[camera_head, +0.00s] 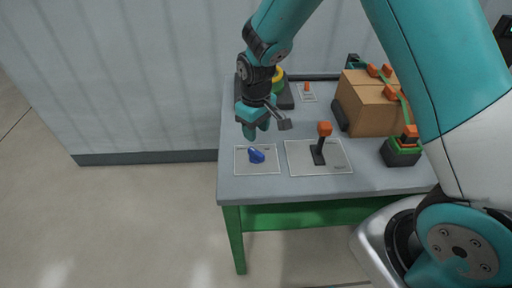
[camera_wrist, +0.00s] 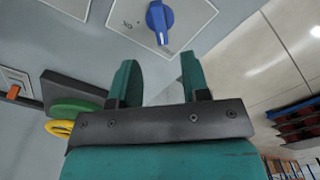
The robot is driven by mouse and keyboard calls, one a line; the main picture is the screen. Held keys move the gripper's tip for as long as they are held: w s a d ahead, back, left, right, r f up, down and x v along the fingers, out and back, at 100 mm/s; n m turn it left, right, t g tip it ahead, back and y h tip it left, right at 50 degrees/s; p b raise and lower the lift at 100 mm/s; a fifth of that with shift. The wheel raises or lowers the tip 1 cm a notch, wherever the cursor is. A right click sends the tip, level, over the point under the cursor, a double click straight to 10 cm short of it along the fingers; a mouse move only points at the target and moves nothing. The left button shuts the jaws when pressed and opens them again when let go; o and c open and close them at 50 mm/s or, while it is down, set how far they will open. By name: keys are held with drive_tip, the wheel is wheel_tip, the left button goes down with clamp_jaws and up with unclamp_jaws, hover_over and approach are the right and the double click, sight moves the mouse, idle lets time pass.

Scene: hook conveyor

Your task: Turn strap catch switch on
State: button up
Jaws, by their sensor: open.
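A blue rotary knob (camera_head: 256,155) sits on a white labelled plate (camera_head: 242,168) at the table's front left. In the wrist view the knob (camera_wrist: 159,22) shows a white pointer line, and lies ahead of my fingers. My gripper (camera_head: 252,132) is open and empty, above and behind the knob, apart from it. The wrist view shows both teal fingers (camera_wrist: 160,65) with a gap between them. A small orange switch (camera_head: 307,87) on its own plate stands at the back. I cannot tell which control is labelled strap catch.
A black lever with an orange top (camera_head: 324,130) stands upright right of the knob. A cardboard box (camera_head: 370,105) with a green strap and orange pieces is at the back right. A green, orange and black device (camera_head: 402,150) is at the right. A yellow ring (camera_head: 278,74) is behind my gripper.

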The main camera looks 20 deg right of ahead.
sight(256, 152)
wheel_tip(256, 152, down, 8)
drive_tip(key=shift+f+p, duration=0.2)
drive_tip(key=shift+p, duration=0.4)
drive_tip(key=shift+c, duration=0.2)
clamp_jaws()
